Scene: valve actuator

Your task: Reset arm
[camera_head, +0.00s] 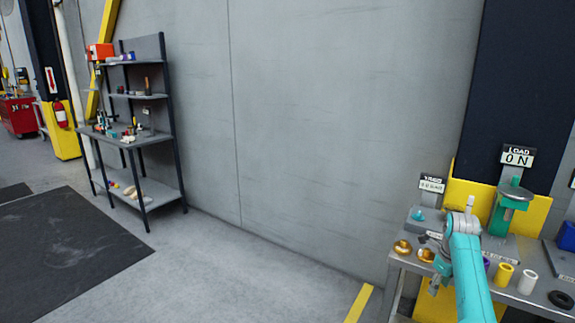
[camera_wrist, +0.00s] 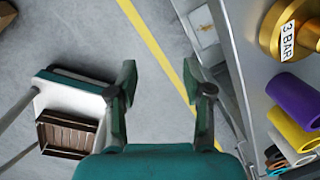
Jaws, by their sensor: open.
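My teal arm reaches over the grey bench (camera_head: 398,262) at the lower right of the head view. My gripper (camera_wrist: 158,70) shows in the wrist view with its two dark teal fingers spread apart and nothing between them. Below it there is grey floor with a yellow line. In the head view the gripper (camera_head: 436,283) is small and hangs near the bench's front edge, close to the brass pieces (camera_head: 402,247). In the wrist view a brass piece labelled "3 BAR" (camera_wrist: 284,30) lies to the right of the fingers.
Purple (camera_wrist: 298,100), yellow (camera_head: 505,275) and white (camera_head: 527,282) cylinders and a black ring (camera_head: 561,299) stand on the bench. A green press-like device (camera_head: 510,208) under a "LOAD ON" sign (camera_head: 518,156) rises behind. A shelf rack (camera_head: 140,125) stands far left. Open floor lies between.

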